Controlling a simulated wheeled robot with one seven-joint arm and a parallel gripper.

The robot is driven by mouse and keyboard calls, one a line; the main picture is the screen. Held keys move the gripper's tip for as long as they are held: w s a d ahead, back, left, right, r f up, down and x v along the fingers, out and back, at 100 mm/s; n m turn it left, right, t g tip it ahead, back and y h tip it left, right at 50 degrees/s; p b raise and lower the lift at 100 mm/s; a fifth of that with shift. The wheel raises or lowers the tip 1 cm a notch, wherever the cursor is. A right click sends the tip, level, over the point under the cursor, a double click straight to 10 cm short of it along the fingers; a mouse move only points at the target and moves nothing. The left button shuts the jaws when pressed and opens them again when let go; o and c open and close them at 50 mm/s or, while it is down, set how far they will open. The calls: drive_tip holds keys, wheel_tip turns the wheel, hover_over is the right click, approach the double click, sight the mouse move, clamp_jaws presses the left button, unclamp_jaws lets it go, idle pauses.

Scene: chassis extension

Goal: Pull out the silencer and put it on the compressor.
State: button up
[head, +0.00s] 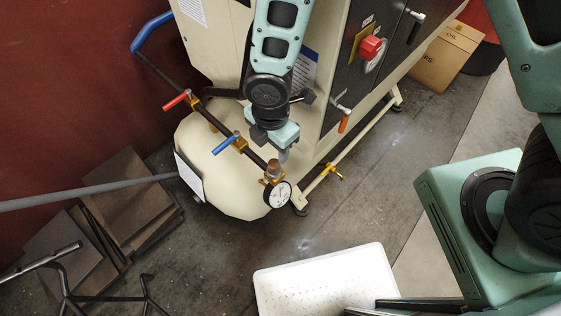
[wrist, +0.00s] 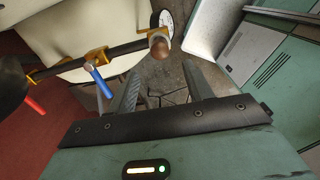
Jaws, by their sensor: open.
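The silencer seems to be the small brown, rounded piece (head: 273,167) in a brass fitting at the front end of the dark pipe, beside a round gauge (head: 277,194). In the wrist view the silencer (wrist: 159,45) appears just past my fingertips, roughly between their lines. The compressor (head: 225,170) is the cream tank under the pipe, joined to a cream and black cabinet. My gripper (head: 284,156) points down close beside the silencer. In the wrist view my gripper (wrist: 165,68) is open, with nothing between its fingers. I cannot tell the exact gap to the silencer.
Red (head: 176,102) and blue (head: 226,143) valve handles stick out along the pipe. A grey rod (head: 90,192) reaches in from the left. A white tray (head: 330,280) lies in front. Brown plates (head: 135,200) are stacked at left. Floor between tank and tray is clear.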

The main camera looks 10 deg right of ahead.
sight(274, 162)
drive_tip(key=shift+w+d+f, duration=0.1)
drive_tip(key=shift+f, duration=0.3)
drive_tip(key=shift+f, duration=0.1)
wheel_tip(274, 162, down, 9)
drive_tip(key=b, duration=0.7)
idle(1.1)
drive_tip(key=c, duration=0.9)
drive_tip(key=o, duration=1.4)
